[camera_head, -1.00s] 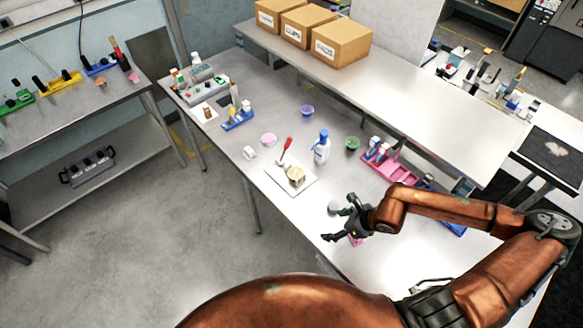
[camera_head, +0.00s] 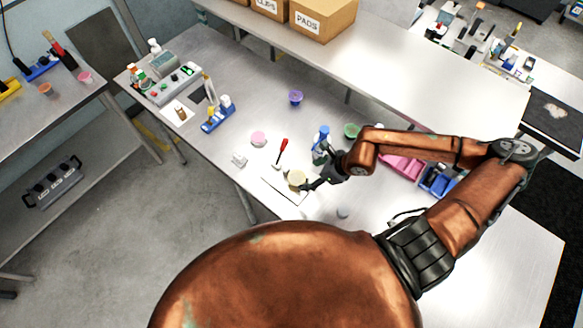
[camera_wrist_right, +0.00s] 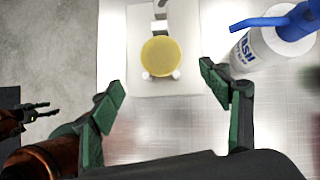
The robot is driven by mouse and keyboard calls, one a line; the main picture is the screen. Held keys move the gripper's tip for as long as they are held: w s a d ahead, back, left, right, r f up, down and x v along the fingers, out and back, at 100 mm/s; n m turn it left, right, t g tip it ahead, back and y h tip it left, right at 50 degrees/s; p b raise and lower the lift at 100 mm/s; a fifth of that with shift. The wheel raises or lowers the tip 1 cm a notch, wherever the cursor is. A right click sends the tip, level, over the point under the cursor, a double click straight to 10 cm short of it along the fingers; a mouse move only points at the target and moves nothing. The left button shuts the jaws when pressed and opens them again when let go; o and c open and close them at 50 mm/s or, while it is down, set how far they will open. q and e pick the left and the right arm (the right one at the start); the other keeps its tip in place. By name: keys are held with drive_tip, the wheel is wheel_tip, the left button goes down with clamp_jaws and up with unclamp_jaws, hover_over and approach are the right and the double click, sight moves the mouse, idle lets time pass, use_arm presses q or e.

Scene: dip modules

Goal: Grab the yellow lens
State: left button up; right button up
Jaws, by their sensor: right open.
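The yellow lens (camera_head: 297,178) sits on a small holder on a white sheet (camera_head: 275,187) on the bench. In the right wrist view the round lens (camera_wrist_right: 160,57) is face-on, just beyond the fingertips. My right gripper (camera_head: 317,180) is open and empty, close to the lens on its right side in the head view. In the right wrist view its two green-padded fingers (camera_wrist_right: 163,84) are spread wide, with the lens ahead between them and not touched. My left gripper (camera_wrist_right: 42,109) shows small at the left edge of that view; its jaw state is unclear.
A white bottle with a blue top (camera_wrist_right: 270,48) stands close to the right finger. A red-handled screwdriver (camera_head: 282,150) lies beyond the lens. A pink tray (camera_head: 403,168) and blue bin (camera_head: 437,180) are to the right. The bench front is mostly clear.

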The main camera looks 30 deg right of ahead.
sight(297, 177)
drive_tip(key=p+x, duration=0.1)
drive_tip(key=x, duration=0.2)
drive_tip(key=shift+w+a, duration=0.2)
drive_tip(key=shift+w, duration=0.1)
drive_tip(key=shift+w+p+x, duration=0.25)
drive_tip(key=shift+p+x, duration=0.35)
drive_tip(key=shift+x, duration=0.65)
drive_tip(key=shift+a+f, duration=0.1)
drive_tip(key=shift+f, duration=0.4)
drive_tip(key=c, duration=0.6)
drive_tip(key=shift+c, duration=0.6)
drive_tip(key=c, duration=0.3)
use_arm(q)
drive_tip(key=shift+s+r, duration=0.55)
drive_tip(key=shift+s, duration=0.2)
drive_tip(key=shift+s+r, duration=0.5)
drive_tip(key=shift+s, duration=0.2)
use_arm(e)
drive_tip(key=shift+r, duration=0.15)
